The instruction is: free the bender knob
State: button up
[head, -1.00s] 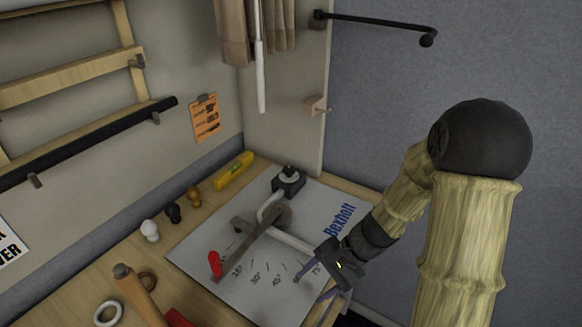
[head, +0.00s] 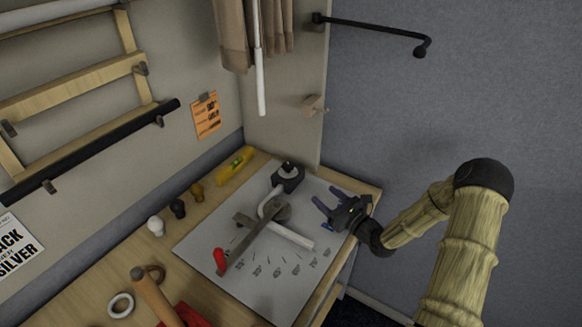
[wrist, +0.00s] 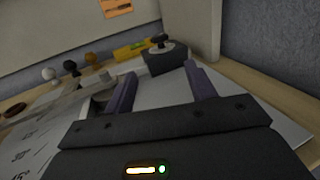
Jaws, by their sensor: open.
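The bender stands on a white board (head: 205,245) marked with angles. Its black clamp block (head: 290,183) has a black knob (head: 288,167) on top. A grey lever (head: 243,245) with a red grip (head: 220,261) points toward the front left, and a white tube (head: 292,236) runs through the bender. My gripper (head: 325,196) is open and empty over the board's right side, apart from the block, its fingers pointing left and back. In the wrist view the knob (wrist: 159,40) and block (wrist: 165,61) show beyond and between the two purple fingers.
White, black and tan small knobs (head: 196,191) and a yellow level (head: 235,165) line the back of the table. A wooden-handled tool (head: 155,300) and white ring (head: 120,305) lie at the front left. A wall panel rises behind the block.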

aim_at(292, 167)
jog(key=shift+a, duration=0.1)
jog(key=p+x, duration=0.3)
jog(key=x, duration=1.4)
jog(key=shift+w+a, duration=0.1)
jog(key=shift+a, duration=0.05)
jog(key=shift+c, duration=0.5)
jog(key=c, duration=0.9)
jog(key=shift+w+f+n+g+y+b, duration=0.15)
jog(key=shift+n+g+y+b, duration=0.45)
jog(key=shift+y+b, duration=0.35)
jog(key=shift+d+n+g+y+b, duration=0.3)
jog(key=shift+n+g+b, duration=0.3)
jog(key=shift+b, duration=0.3)
jog(key=n+g+y+b, duration=0.1)
jog(key=g+b, duration=0.1)
jog(key=shift+w+n+y+b, duration=0.1)
jog(key=shift+n+y+b, duration=0.2)
jog(key=shift+n+y, duration=0.1)
jog(key=n+g+y+b, duration=0.1)
jog(key=n+g+b, duration=0.1)
jog(key=g+b, duration=0.1)
jog(key=n+g+y+b, duration=0.1)
jog(key=n+g+b, duration=0.1)
jog(key=g+b, duration=0.1)
jog(key=shift+w+g+y, duration=0.25)
jog(key=shift+g, duration=0.25)
jog(key=shift+n+g+b, duration=0.6)
